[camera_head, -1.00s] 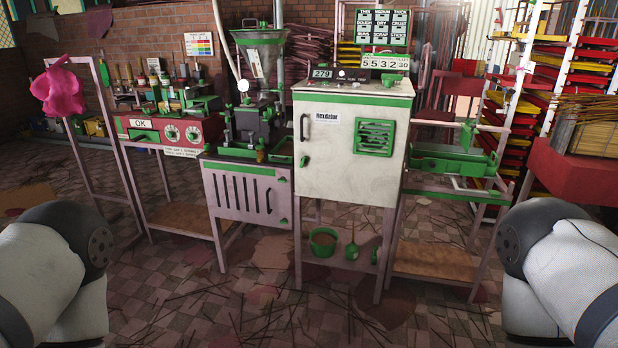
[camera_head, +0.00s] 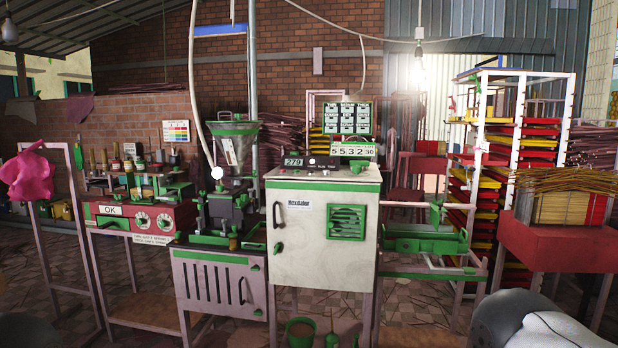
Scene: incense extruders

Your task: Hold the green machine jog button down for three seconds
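A green and dark extruder machine (camera_head: 236,206) with a hopper (camera_head: 232,145) stands at centre left on a pale pink louvred cabinet. Next to it is a white cabinet (camera_head: 305,250) with green trim. On that cabinet's top sits a small control panel (camera_head: 320,162) with a counter reading 279 and small knobs or buttons. I cannot make out which one is the jog button. Another green-topped machine (camera_head: 425,240) stands on a frame to the right. Neither gripper is in view; only part of my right arm shows at the bottom right.
A red machine with dials (camera_head: 140,217) stands at the left, near a pink cloth (camera_head: 30,172) on a post. A rack of coloured trays (camera_head: 515,170) and a red stand (camera_head: 555,245) with sticks are on the right. Patterned floor shows at the bottom.

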